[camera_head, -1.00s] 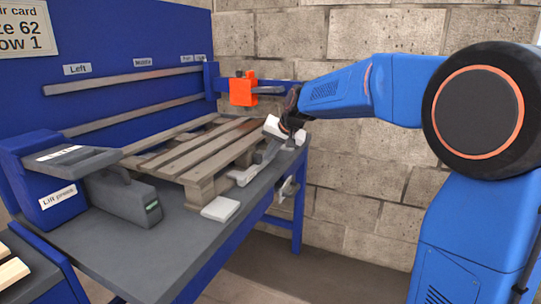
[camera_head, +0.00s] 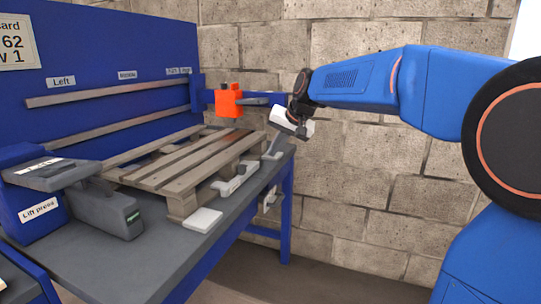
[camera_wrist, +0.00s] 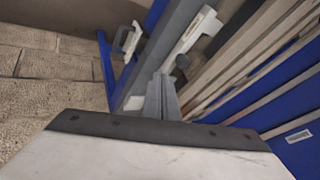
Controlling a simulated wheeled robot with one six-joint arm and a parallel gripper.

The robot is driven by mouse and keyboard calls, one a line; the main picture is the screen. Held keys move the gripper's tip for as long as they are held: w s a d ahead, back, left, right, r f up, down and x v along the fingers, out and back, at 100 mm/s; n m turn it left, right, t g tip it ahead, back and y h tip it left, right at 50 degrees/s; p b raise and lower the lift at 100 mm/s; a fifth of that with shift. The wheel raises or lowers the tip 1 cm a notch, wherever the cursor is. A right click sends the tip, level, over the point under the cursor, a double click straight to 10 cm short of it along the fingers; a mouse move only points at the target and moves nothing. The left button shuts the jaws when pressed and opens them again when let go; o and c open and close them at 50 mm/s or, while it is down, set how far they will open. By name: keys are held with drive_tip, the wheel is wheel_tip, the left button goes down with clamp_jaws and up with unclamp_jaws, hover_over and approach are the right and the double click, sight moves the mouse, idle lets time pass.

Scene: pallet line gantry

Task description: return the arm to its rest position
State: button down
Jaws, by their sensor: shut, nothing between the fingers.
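My arm is blue and reaches in from the right in the head view. A wooden pallet (camera_head: 182,165) lies on the grey bench (camera_head: 100,262), to the left of my gripper.
A white-grey bar tool (camera_head: 236,180) lies along the bench edge by the pallet. A white block (camera_head: 203,220) sits nearer. The grey lift press (camera_head: 105,207) stands left. An orange part (camera_head: 229,103) is behind. The right of the bench is open floor before a block wall.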

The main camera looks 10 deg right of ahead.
drive_tip(key=shift+s+r, duration=0.1)
idle(0.3)
drive_tip(key=s+d+f+n+h, duration=0.1)
drive_tip(key=s+f, duration=0.5)
drive_tip(key=s, duration=0.7)
drive_tip(key=s+d+f+n+g+h, duration=0.1)
drive_tip(key=s+d+f, duration=0.3)
drive_tip(key=s, duration=0.9)
drive_tip(key=s+d+f+n+h, duration=0.1)
drive_tip(key=s+d+f, duration=0.2)
drive_tip(key=s+f, duration=0.6)
drive_tip(key=s, duration=0.5)
drive_tip(key=shift+f+n+g, duration=0.15)
drive_tip(key=shift+n+g, duration=0.15)
drive_tip(key=shift+g, duration=0.1)
drive_tip(key=shift+s+a, duration=0.1)
